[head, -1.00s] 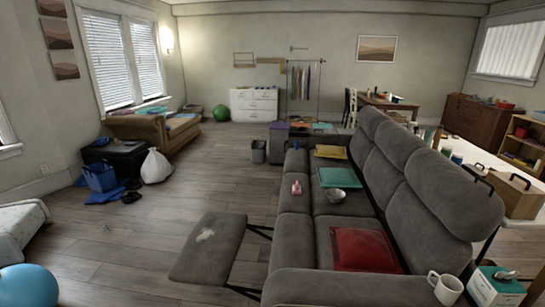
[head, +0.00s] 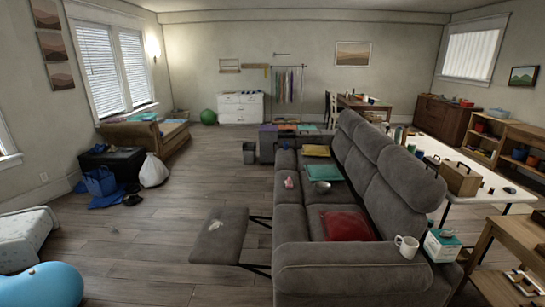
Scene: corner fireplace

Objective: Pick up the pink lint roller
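A small pink object (head: 289,182) lies on the left part of the grey sofa seat (head: 290,222), in the middle of the head view. It may be the pink lint roller, but it is too small here to make out its shape. Neither of my grippers shows in the head view.
Beside the pink object are a metal bowl (head: 322,187) and a teal folded item (head: 324,173); a red cushion (head: 347,226) lies nearer. The raised footrest (head: 220,236) juts left from the sofa. A blue ball (head: 40,286) is at lower left. The wooden floor (head: 185,205) between is open.

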